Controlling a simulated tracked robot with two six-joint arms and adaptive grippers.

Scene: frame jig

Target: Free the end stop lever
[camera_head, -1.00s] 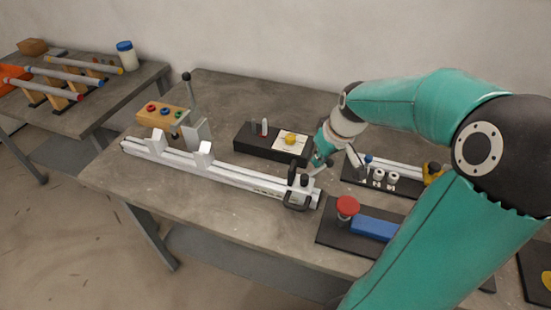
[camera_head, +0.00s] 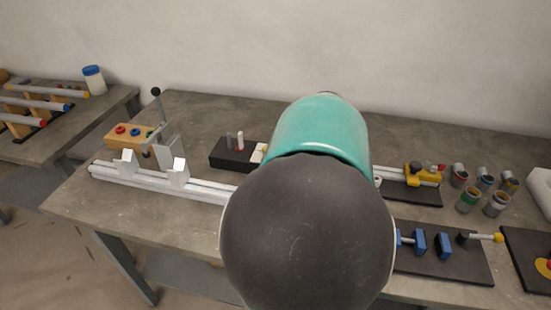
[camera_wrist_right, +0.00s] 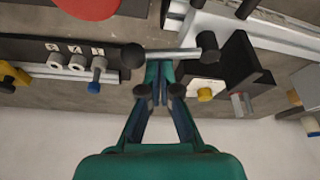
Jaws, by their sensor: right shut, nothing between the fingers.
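In the right wrist view, a metal lever rod (camera_wrist_right: 168,53) with a dark knob at its left end runs to a dark round pivot at its right end. My right gripper (camera_wrist_right: 160,70) is shut and empty, its fingertips close to the middle of the rod. I cannot tell if they touch it. The white rail (camera_wrist_right: 268,38) lies beyond at upper right. In the head view the rail (camera_head: 160,180) runs with two white blocks on it. My own arm hides its right end, the lever and the right gripper there. My left gripper is not in view.
A black box (camera_head: 232,154) with pegs stands behind the rail. A wooden block with coloured buttons (camera_head: 130,135) is at left. A board with blue blocks (camera_head: 445,265) and several small cans (camera_head: 468,200) are at right. The table's front left is clear.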

